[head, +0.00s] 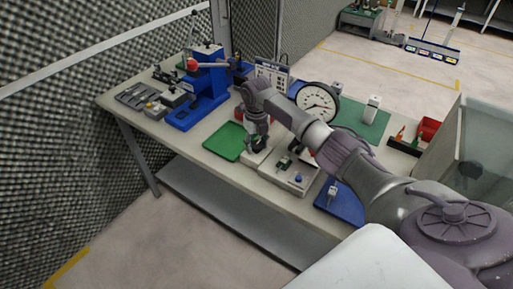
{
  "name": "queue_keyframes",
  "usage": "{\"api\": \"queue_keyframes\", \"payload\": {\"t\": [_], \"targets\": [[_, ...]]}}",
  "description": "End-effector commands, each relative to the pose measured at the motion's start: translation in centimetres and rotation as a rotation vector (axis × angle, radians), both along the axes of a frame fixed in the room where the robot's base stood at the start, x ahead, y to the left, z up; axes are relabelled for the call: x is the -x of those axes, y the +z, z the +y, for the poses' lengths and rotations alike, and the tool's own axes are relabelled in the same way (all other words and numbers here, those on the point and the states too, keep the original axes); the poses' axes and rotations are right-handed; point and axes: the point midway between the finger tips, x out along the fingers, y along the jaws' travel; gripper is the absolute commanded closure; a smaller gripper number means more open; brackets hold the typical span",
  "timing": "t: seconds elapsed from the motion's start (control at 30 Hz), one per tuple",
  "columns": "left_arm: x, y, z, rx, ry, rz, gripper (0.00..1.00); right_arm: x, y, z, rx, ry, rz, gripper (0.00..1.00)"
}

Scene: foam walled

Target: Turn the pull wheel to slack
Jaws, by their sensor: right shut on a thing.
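My right gripper (258,143) reaches down over the middle of the bench. It is shut on a small part that looks like the pull wheel, at the left end of a pale instrument (291,178). The gripper hides most of that part, so I cannot tell how far it is turned. A large round dial (318,102) with a white face stands just behind my right arm. My left gripper is not in view.
A green tray (226,141) lies left of the gripper. A blue press (207,85) with a red-knobbed lever stands farther left on the bench (183,135). A blue mat (342,205) and a green mat (365,122) lie to the right. A clear-walled box stands at far right.

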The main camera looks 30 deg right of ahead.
Motion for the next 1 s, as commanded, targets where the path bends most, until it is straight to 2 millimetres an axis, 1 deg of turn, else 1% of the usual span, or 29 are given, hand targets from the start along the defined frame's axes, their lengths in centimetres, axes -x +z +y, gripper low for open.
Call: {"api": "queue_keyframes", "payload": {"t": [0.03, 0.13, 0.57, 0.6, 0.73, 1.0], "targets": [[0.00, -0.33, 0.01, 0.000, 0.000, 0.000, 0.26, -0.15, 0.02, -0.07, 0.001, 0.011, -0.006, 0.87], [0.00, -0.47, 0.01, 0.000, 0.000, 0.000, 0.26, -0.15, 0.09, -0.06, 0.001, 0.027, -0.006, 0.87], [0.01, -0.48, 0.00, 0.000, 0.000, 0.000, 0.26, -0.15, 0.21, -0.03, 0.000, 0.036, -0.006, 0.87], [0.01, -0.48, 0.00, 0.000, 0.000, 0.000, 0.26, -0.15, 0.22, -0.03, 0.000, 0.036, -0.006, 0.49], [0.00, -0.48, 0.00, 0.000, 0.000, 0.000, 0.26, -0.13, 0.18, -0.03, 0.000, 0.036, -0.005, 0.27], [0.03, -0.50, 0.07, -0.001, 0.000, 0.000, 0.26, -0.05, 0.08, 0.00, 0.000, 0.035, -0.002, 0.26]]}}
